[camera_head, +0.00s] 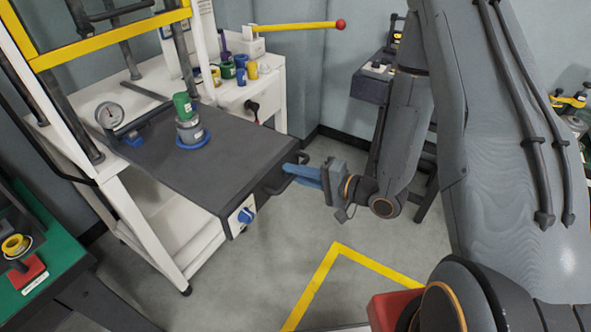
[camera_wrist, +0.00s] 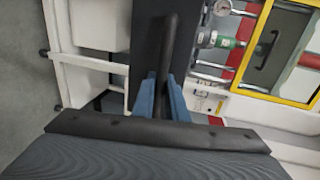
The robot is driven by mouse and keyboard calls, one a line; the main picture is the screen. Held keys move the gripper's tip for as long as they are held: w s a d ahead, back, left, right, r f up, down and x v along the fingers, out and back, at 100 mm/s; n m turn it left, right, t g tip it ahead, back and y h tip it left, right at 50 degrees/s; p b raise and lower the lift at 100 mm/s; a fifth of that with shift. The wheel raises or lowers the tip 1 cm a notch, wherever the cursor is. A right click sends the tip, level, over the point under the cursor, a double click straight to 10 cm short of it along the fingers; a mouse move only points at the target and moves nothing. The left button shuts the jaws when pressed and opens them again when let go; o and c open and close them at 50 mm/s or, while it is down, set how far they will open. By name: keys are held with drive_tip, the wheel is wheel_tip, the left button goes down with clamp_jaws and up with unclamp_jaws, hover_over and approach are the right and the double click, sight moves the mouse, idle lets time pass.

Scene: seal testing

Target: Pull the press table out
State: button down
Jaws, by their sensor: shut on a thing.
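The press table (camera_head: 225,163) is a dark grey slab that sticks out from the white press frame (camera_head: 135,225) toward my arm. A grey cylinder (camera_head: 190,131) with a green top stands on it, on a blue disc. The table's front edge carries a blue knob (camera_head: 245,215) on a white plate and a dark bar handle (camera_head: 274,188). My gripper (camera_head: 300,174) has its blue fingers shut on this handle. In the wrist view the fingers of my gripper (camera_wrist: 161,98) lie on both sides of the dark handle (camera_wrist: 168,55). The exact finger contact is partly hidden.
A yellow guard frame (camera_head: 110,38) stands over the press. A pressure gauge (camera_head: 109,115) sits at the table's back left. A green-topped bench (camera_head: 62,250) is at the left. Grey floor with a yellow line (camera_head: 331,258) lies open before the table.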

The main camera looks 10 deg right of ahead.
drive_tip(key=shift+s+d+f, duration=0.1)
drive_tip(key=shift+s+d, duration=0.05)
drive_tip(key=c, duration=2)
unclamp_jaws()
drive_tip(key=shift+c, duration=0.2)
drive_tip(key=shift+d, duration=0.15)
drive_tip(key=b+v, duration=0.2)
drive_tip(key=v, duration=0.5)
drive_tip(key=shift+s+d, duration=0.2)
drive_tip(key=shift+s, duration=0.1)
